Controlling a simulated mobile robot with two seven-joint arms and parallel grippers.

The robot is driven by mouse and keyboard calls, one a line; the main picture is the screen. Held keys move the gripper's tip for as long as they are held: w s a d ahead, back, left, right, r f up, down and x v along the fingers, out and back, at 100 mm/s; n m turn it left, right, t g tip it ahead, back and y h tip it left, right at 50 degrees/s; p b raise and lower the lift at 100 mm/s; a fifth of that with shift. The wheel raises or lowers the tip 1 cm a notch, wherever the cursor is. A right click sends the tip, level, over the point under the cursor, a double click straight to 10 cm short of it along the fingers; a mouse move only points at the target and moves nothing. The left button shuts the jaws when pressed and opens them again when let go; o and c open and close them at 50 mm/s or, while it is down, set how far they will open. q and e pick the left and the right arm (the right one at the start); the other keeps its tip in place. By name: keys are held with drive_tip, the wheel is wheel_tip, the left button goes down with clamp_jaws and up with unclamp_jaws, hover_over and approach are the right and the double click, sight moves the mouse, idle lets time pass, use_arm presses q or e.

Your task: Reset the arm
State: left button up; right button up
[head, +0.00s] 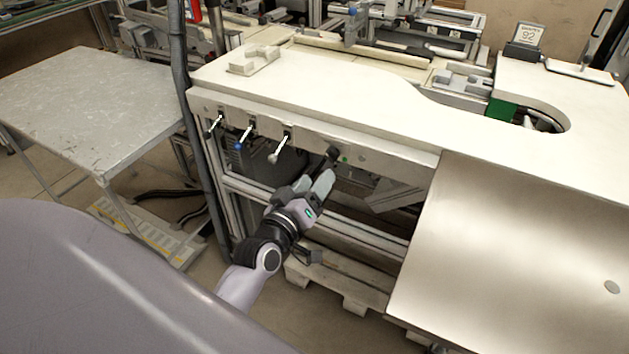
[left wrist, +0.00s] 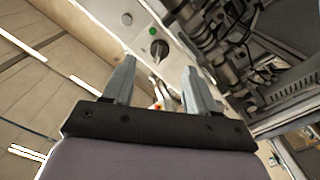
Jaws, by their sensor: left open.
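My left gripper (head: 326,178) reaches up toward the front panel of the white workbench (head: 350,105). Its fingers point at a black knob (head: 333,152) on that panel. In the left wrist view my left gripper (left wrist: 158,85) is open, with two grey fingers apart and nothing between them. The black knob (left wrist: 160,48) shows just beyond the fingertips, with a green button (left wrist: 152,31) beside it. Whether a fingertip touches the knob cannot be told. My right gripper is in neither view.
Several levers, one of them blue-tipped (head: 239,146), stick out of the panel left of the knob. A grey metal table (head: 90,95) stands at left. A metal sheet (head: 520,260) slopes at right. A wooden pallet (head: 345,285) lies under the bench.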

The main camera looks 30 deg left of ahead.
use_arm(q)
drive_tip(key=s+d+f+m+g+h, duration=0.1)
drive_tip(key=s+d+f+m+g, duration=0.2)
drive_tip(key=s+f+m, duration=0.2)
drive_tip(key=s+d+f+m+g+h, duration=0.2)
drive_tip(key=s+d+f+m+g, duration=0.2)
drive_tip(key=s+f, duration=0.7)
drive_tip(key=s+m, duration=0.1)
drive_tip(key=s, duration=0.3)
drive_tip(key=shift+f, duration=0.4)
